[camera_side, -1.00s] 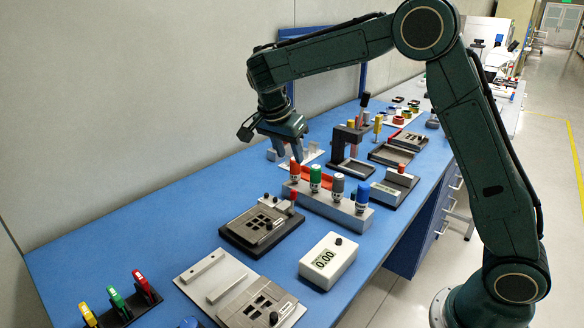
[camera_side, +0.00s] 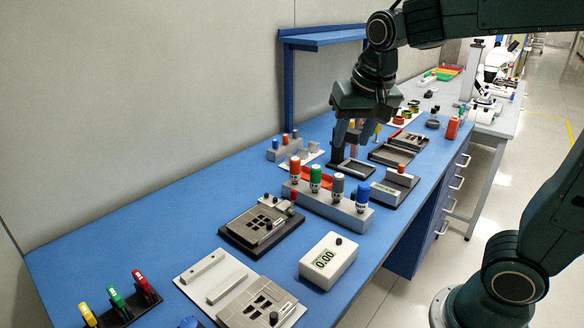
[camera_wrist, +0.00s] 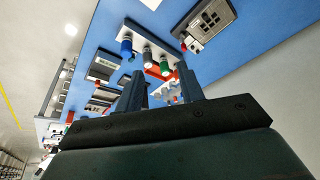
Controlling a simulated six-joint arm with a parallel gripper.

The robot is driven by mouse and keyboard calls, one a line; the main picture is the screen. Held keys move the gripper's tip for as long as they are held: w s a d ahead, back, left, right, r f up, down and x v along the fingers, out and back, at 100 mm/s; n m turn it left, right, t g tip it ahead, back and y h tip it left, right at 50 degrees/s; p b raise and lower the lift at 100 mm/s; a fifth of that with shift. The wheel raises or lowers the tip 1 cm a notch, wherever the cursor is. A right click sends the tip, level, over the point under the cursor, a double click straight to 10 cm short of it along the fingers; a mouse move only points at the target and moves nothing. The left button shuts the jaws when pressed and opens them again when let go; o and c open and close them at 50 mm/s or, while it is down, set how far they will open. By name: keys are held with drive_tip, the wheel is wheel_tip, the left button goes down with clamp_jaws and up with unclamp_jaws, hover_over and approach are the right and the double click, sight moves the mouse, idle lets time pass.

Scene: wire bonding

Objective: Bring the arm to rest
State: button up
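My gripper (camera_side: 353,140) hangs over the far middle part of the blue bench (camera_side: 150,218), above the black fixtures and behind the bottle rack in the side view. Its two fingers point down and stand apart with nothing held between them. In the wrist view the fingers of my gripper (camera_wrist: 160,72) also show apart and empty, with the bench beyond them. The fingertips look clear of the bench, though the exact height cannot be told.
A grey rack (camera_side: 325,205) holds red, green, grey and blue-capped bottles. A white meter (camera_side: 328,262) reads 0.00 nearby. A blue shelf (camera_side: 325,38) stands behind my gripper. The left bench surface is clear.

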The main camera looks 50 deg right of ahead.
drive_tip(key=s+a+f+n+t+y, duration=0.1)
drive_tip(key=s+a+n, duration=0.1)
drive_tip(key=s, duration=0.4)
drive_tip(key=s+a+f+n+t+y, duration=0.1)
drive_tip(key=s+a+f+n, duration=0.1)
drive_tip(key=s+n, duration=0.3)
drive_tip(key=shift+s+n, duration=0.3)
drive_tip(key=shift+s, duration=1)
